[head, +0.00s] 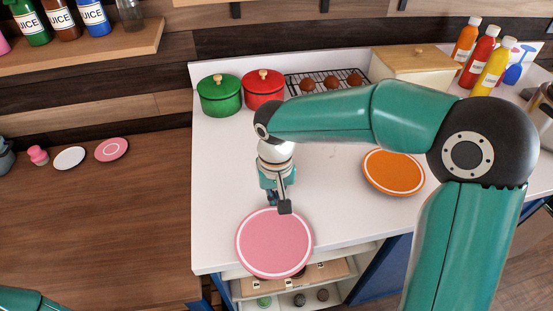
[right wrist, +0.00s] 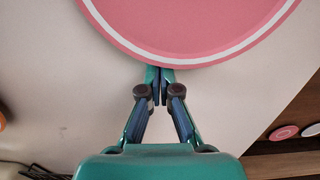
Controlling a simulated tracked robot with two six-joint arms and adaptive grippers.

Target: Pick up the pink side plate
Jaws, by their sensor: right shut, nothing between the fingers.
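The pink side plate (head: 273,244) with a white ring near its rim is at the front edge of the white counter, its near side reaching past the edge in the head view. In the right wrist view the plate (right wrist: 185,22) fills the top. My right gripper (head: 280,203) is at the plate's far rim. Its fingertips (right wrist: 160,72) are shut together and empty, right at the rim; whether they touch it I cannot tell. My left gripper is out of view; only a bit of my left arm shows at the lower left.
An orange plate (head: 391,172) lies to the right on the counter. Green (head: 220,97) and red (head: 263,90) pots stand behind, beside a rack (head: 327,79). An open drawer (head: 245,287) is below the front edge. A smaller pink plate (head: 111,149) lies on the wooden top.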

